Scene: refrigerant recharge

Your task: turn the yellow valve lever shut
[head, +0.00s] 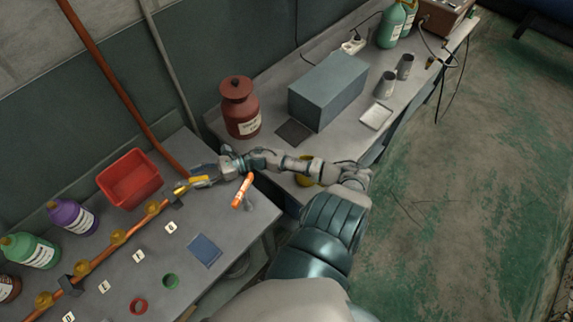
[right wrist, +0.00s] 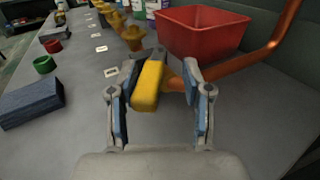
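The yellow valve lever (head: 192,182) sits at the right end of the copper pipe (head: 134,222) on the left workbench. In the right wrist view the lever (right wrist: 148,86) stands out toward the camera as a yellow bar. My right gripper (head: 199,177) is at the lever, its arm reaching in from the lower right. In the right wrist view its fingers (right wrist: 165,88) are apart, with the lever between them, closer to the left finger. A clear gap shows at the right finger. The valve body behind the lever is partly hidden. My left gripper is not in view.
A red bin (head: 130,180) stands close behind the pipe, and the pipe rises along the wall. Several smaller valves line the pipe. A blue block (head: 204,250), an orange-handled tool (head: 242,191) and green (head: 171,281) and red (head: 138,306) rings lie on the bench.

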